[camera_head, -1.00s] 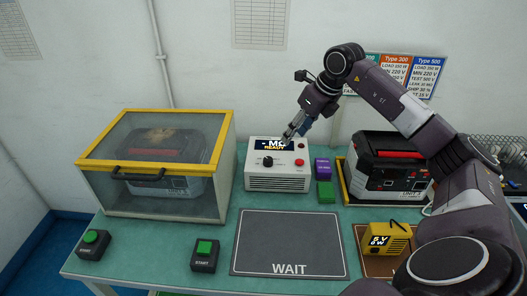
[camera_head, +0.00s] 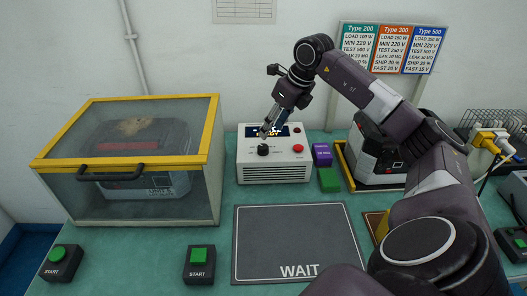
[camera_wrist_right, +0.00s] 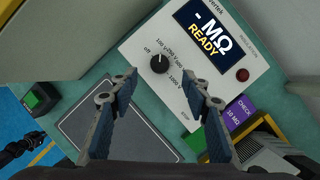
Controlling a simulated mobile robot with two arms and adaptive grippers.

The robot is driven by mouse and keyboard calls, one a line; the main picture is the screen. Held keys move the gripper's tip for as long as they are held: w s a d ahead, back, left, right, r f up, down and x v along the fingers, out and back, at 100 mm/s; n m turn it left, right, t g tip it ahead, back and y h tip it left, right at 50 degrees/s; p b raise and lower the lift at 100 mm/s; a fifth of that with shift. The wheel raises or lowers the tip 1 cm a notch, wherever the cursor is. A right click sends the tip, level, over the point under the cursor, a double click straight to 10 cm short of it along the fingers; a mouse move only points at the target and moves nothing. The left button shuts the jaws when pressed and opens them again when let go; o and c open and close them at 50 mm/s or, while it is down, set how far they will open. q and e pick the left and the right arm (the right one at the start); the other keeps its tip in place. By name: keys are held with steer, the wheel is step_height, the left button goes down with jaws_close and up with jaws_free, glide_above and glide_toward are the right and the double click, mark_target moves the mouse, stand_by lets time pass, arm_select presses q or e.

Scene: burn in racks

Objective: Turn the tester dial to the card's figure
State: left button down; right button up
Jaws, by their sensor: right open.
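The white tester (camera_head: 273,170) stands at the back of the bench; its black dial (camera_head: 263,150) also shows in the right wrist view (camera_wrist_right: 159,64). The scale round the dial runs from off through several voltages to 1000 V. I cannot surely read its setting. The display (camera_wrist_right: 208,32) reads "- MΩ READY". My right gripper (camera_wrist_right: 161,80) is open and empty, its fingertips apart and pointing toward the dial without touching it. Type 200 (camera_head: 359,48), Type 300 (camera_head: 394,49) and Type 500 (camera_head: 426,50) cards hang on the wall. A black jointed part, possibly my left gripper (camera_wrist_right: 20,143), shows at the wrist view's left edge.
A yellow-framed clear box (camera_head: 140,205) with a unit inside stands left. Purple (camera_head: 321,154) and green (camera_head: 329,180) blocks sit right of the tester. The dark WAIT mat (camera_head: 297,240) lies bare in front. Two START buttons (camera_head: 200,256) (camera_head: 58,256) sit at the front left.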

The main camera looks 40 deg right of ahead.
mark_target(264, 147)
steer(key=p+x, duration=0.1)
steer(key=x, duration=0.6)
steer(key=shift+s, duration=0.1)
arm_select(q)
steer(key=shift+w+r, duration=0.35)
steer(key=shift+w, duration=0.25)
arm_select(e)
steer(key=shift+f, duration=0.7)
steer(key=c, duration=1.2)
steer(key=shift+o, duration=0.2)
steer(key=shift+w, duration=0.25)
arm_select(q)
steer(key=shift+w, duration=0.1)
arm_select(e)
steer(key=o, duration=1.2)
steer(key=shift+c, duration=0.2)
